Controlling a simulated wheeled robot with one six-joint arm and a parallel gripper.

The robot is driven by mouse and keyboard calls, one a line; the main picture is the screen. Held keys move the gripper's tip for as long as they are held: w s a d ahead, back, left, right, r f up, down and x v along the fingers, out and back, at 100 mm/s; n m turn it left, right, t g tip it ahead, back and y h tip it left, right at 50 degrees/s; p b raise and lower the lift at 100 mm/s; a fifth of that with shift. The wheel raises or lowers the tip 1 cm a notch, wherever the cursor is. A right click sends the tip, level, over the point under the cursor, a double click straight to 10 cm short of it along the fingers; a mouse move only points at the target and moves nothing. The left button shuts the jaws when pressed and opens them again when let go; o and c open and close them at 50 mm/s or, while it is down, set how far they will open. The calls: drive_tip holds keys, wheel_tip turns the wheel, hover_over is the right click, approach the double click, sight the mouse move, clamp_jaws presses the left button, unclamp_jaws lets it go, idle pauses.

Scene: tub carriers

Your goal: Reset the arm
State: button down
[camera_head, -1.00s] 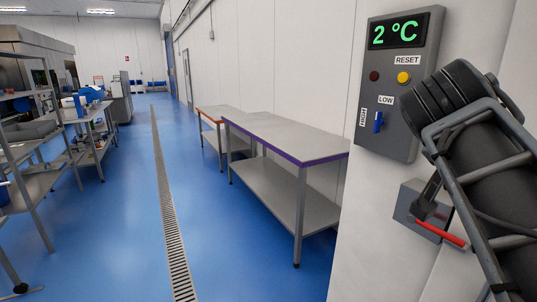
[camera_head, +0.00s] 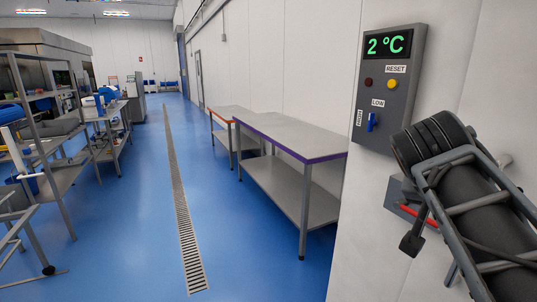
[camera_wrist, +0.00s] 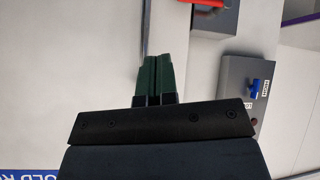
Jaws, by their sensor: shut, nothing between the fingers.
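My gripper (camera_wrist: 161,78) shows in the wrist view, its dark green fingers together and empty. It is in front of the pale wall, with clear space between it and the control box. My dark arm fills the right side of the head view. The grey control box (camera_head: 405,130) is on the wall, with a green "2 °C" display (camera_head: 388,45), a red light, a yellow button (camera_head: 392,84) labelled RESET and a blue switch (camera_head: 372,122) beside LOW and HIGH labels. The switch also shows in the wrist view (camera_wrist: 254,88).
A red handle (camera_head: 425,218) on a grey wall plate is partly hidden behind my arm; it shows at the wrist view's top (camera_wrist: 203,2). A steel table with purple edging (camera_head: 290,137) and an orange-edged one stand along the wall. The blue floor (camera_head: 120,235) is open.

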drive_tip(key=a+f+n+g+y+p, duration=0.1)
drive_tip(key=a+f+n+y+p, duration=0.6)
drive_tip(key=a+f, duration=0.8)
wheel_tip(320, 180, down, 4)
drive_tip(key=shift+s+a+r+n+y, duration=0.1)
drive_tip(key=shift+s+a+n+y, duration=0.15)
drive_tip(key=shift+s+n+y, duration=0.6)
drive_tip(key=shift+w+n, duration=0.25)
drive_tip(key=shift+w, duration=0.15)
